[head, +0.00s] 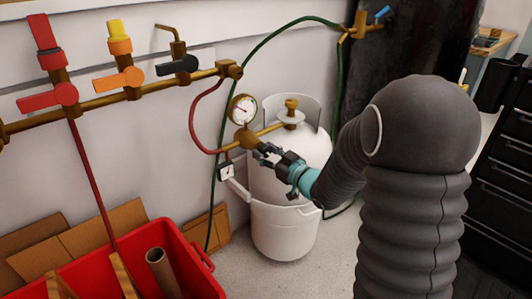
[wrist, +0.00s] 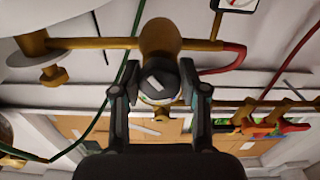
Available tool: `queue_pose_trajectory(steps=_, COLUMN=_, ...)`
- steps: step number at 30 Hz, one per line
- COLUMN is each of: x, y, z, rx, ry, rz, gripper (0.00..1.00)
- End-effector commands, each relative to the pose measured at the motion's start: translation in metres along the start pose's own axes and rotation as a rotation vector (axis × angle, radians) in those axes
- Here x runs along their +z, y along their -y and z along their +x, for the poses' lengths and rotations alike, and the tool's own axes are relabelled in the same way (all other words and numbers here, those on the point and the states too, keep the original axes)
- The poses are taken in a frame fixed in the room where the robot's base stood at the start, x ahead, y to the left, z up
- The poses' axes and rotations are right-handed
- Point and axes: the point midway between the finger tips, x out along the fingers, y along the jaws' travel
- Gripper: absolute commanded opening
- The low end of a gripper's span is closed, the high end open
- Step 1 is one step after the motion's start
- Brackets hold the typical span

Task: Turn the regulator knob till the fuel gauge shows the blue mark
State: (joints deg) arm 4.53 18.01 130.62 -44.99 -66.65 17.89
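The regulator knob (wrist: 158,80) is dark and round with a white mark across its face, at the centre of the wrist view. My gripper (wrist: 160,72) has one fingertip on each side of it, very near its edges. Whether the fingertips press on the knob I cannot tell. In the head view my gripper (head: 261,152) is at the front of the brass regulator (head: 245,138) and hides the knob. A round white gauge (head: 242,109) with a needle stands above the regulator. The needle's exact place against the coloured marks is too small to read.
A white gas cylinder (head: 306,155) stands behind my gripper. A small square gauge (head: 226,171) hangs below the regulator. A red hose (head: 193,125) and a green hose (head: 219,120) run close by. A brass pipe (head: 103,100) with coloured valves and a red bin (head: 190,262) are to the left.

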Motion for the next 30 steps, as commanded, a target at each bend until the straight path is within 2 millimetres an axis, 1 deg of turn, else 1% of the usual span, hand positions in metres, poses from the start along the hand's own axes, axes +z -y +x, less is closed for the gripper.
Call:
queue_pose_trajectory(steps=1, x=-0.0001, y=0.0001, z=-0.0001, rx=0.0, ry=0.0, rz=0.0, gripper=0.23)
queue_pose_trajectory(steps=3, x=-0.0001, y=0.0001, z=-0.0001, rx=0.0, ry=0.0, rz=0.0, gripper=0.08)
queue_pose_trajectory(steps=8, x=0.0009, y=0.0001, z=-0.0001, rx=0.0, ry=-0.001, rz=-0.007, gripper=0.08)
queue_pose_trajectory(steps=13, x=0.0032, y=0.0, z=0.0002, rx=0.0, ry=-0.003, rz=-0.057, gripper=0.08)
queue_pose_trajectory(steps=16, x=0.0016, y=-0.0002, z=0.0003, rx=0.0, ry=-0.003, rz=-0.086, gripper=0.08)
queue_pose_trajectory(steps=23, x=-0.0007, y=-0.0004, z=0.0003, rx=0.0, ry=-0.001, rz=-0.088, gripper=0.08)
queue_pose_trajectory(steps=24, x=-0.0007, y=-0.0004, z=0.0003, rx=0.0, ry=-0.001, rz=-0.088, gripper=0.45)
queue_pose_trajectory(steps=27, x=-0.0006, y=-0.0003, z=0.0003, rx=0.0, ry=-0.001, rz=-0.088, gripper=0.68)
queue_pose_trajectory(steps=30, x=-0.0005, y=-0.0003, z=0.0002, rx=-0.001, ry=-0.001, rz=-0.088, gripper=0.68)
